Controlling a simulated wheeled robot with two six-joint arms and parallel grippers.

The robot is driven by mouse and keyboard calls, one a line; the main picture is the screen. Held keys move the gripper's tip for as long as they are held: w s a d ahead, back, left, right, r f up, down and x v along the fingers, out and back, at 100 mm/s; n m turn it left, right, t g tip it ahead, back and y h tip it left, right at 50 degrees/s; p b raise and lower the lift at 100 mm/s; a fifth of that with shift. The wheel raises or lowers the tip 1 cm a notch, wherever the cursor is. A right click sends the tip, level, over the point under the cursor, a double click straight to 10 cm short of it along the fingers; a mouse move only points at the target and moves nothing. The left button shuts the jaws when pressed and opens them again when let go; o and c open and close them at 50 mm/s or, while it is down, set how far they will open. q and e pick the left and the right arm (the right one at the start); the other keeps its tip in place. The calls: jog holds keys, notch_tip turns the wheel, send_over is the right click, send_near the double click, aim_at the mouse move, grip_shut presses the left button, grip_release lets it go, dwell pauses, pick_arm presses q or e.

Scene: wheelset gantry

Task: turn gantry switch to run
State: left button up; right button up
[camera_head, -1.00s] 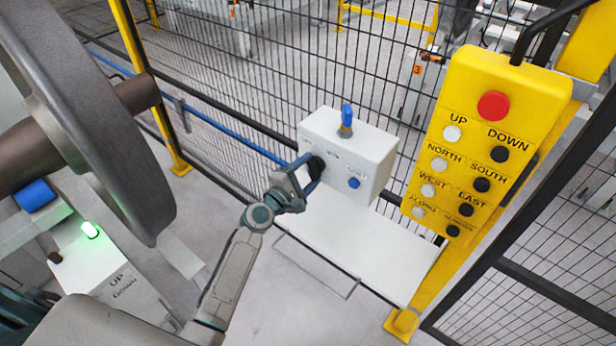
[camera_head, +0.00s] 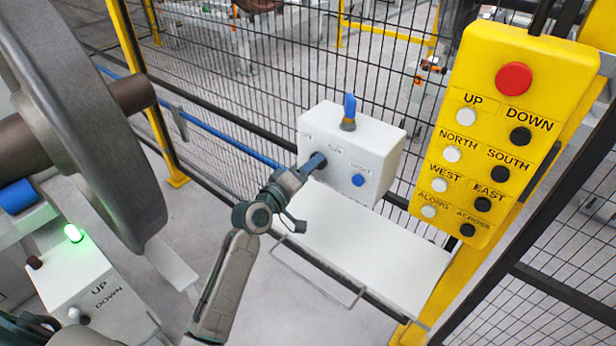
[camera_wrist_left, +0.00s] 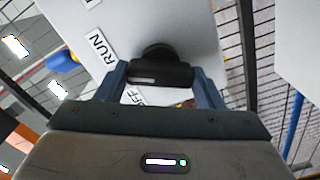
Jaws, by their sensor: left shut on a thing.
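The white switch box (camera_head: 382,140) is fixed at the mesh fence, with a blue lamp (camera_head: 349,106) on top and a blue button (camera_head: 358,180) on its front. My left gripper (camera_head: 316,161) is at the left part of its front. In the left wrist view, the black switch knob (camera_wrist_left: 158,68) sits between the two blue-grey fingers, which are shut on it. A RUN label (camera_wrist_left: 102,50) is up and left of the knob. An OFF label (camera_wrist_left: 133,95) is partly hidden below it. In the head view the gripper hides most of the knob. My right gripper is out of view.
A yellow pendant (camera_head: 488,130) with a red button and several direction buttons hangs right of the box. A white shelf (camera_head: 370,250) lies below the box. A large metal wheel (camera_head: 95,130) and a white UP/DOWN box (camera_head: 85,280) with a green light stand at left.

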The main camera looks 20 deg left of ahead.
pick_arm(q)
jog(key=m+b, duration=0.2)
jog(key=m, duration=0.1)
jog(key=shift+f, duration=0.15)
dwell(0.6)
jog(key=o, duration=1)
jog(key=shift+s, duration=0.1)
